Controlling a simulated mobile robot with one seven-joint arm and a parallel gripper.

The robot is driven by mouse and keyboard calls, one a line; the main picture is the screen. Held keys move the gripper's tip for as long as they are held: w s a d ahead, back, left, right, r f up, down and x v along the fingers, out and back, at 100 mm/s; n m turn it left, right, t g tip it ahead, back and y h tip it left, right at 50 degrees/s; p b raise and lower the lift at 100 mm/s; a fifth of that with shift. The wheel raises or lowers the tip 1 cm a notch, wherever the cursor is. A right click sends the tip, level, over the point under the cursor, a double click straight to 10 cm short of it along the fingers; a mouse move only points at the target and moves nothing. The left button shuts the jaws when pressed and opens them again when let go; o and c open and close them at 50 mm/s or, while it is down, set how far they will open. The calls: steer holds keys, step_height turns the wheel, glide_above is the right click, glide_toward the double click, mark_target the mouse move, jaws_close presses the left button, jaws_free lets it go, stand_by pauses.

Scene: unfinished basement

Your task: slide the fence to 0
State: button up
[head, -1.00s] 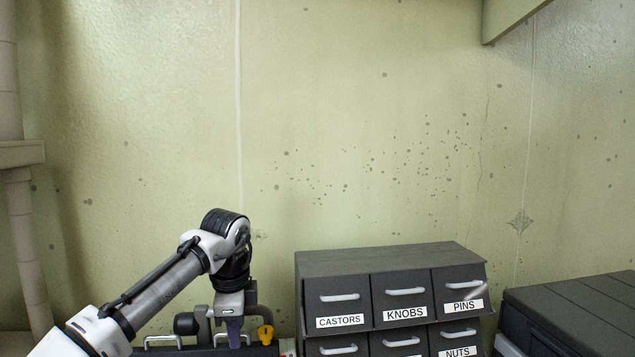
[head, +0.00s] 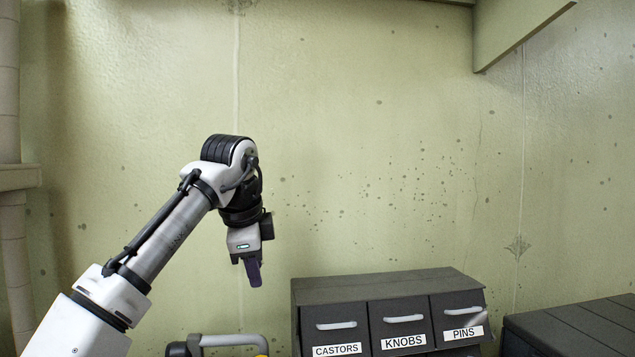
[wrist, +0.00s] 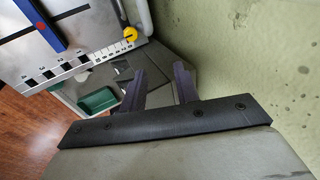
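The fence is a blue bar (wrist: 42,24) with a red dot, lying across a grey metal table (wrist: 85,28) at the upper left of the wrist view. A pale scale strip (wrist: 75,63) with black squares runs along the table's edge; its numbers are too small to read. My gripper (wrist: 160,70) has two purple fingers standing apart with nothing between them. It hangs clear of the fence, off to the right of the table's edge in that view. In the head view my gripper (head: 252,272) points down in front of the wall, and the fence is out of frame.
A yellow knob (wrist: 130,34) sits at the table's corner, near a grey tube handle (head: 235,341). A green tray (wrist: 97,101) lies below the table edge. A labelled drawer cabinet (head: 385,287) stands right of my gripper, with a dark chest (head: 585,325) beyond.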

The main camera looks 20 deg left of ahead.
steer(key=w+d+r+t+h, duration=0.1)
steer(key=w+d+r+t, duration=0.2)
steer(key=d+r, duration=0.2)
steer(key=w+d+r+t+h, duration=0.1)
steer(key=w+d+r+t, duration=0.2)
steer(key=r, duration=0.6)
steer(key=shift+d+r+t+h, duration=0.3)
steer(key=shift+d+t, duration=0.2)
steer(key=shift+d, duration=0.5)
steer(key=shift+c, duration=0.3)
